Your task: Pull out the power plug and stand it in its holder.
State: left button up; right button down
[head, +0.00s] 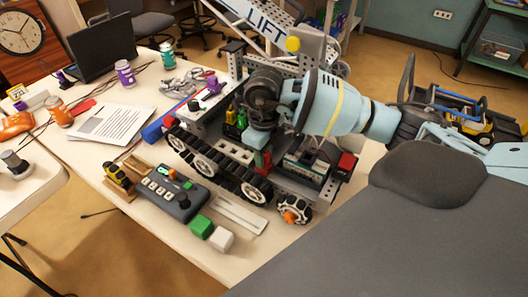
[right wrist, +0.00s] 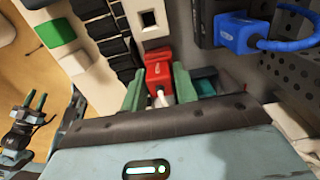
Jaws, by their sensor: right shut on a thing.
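The red power plug (right wrist: 158,66) sits between the green fingers of my right gripper (right wrist: 158,86), which is shut on it. A pale cord runs from the plug back toward the wrist. A white block with a square dark hole (right wrist: 148,35) lies just beyond the plug. I cannot tell whether the plug's nose is seated in anything. In the head view, my right gripper (head: 262,150) reaches down over the tracked robot, and a bit of the red plug (head: 264,163) shows below it. My left gripper (right wrist: 30,112) shows small in the right wrist view, empty, its fingers apart.
A blue plug with a blue cable (right wrist: 237,34) is near, right of the red plug. The tracked robot (head: 205,155) stands on the white table (head: 190,238). A control box (head: 168,192) and green and white blocks (head: 201,226) lie in front of it.

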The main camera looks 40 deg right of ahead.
pick_arm(q)
jog(key=shift+w, duration=0.3)
pick_arm(e)
jog(key=shift+f, duration=0.25)
jog(key=c, duration=1)
grip_release()
pick_arm(q)
jog(key=shift+s, duration=0.15)
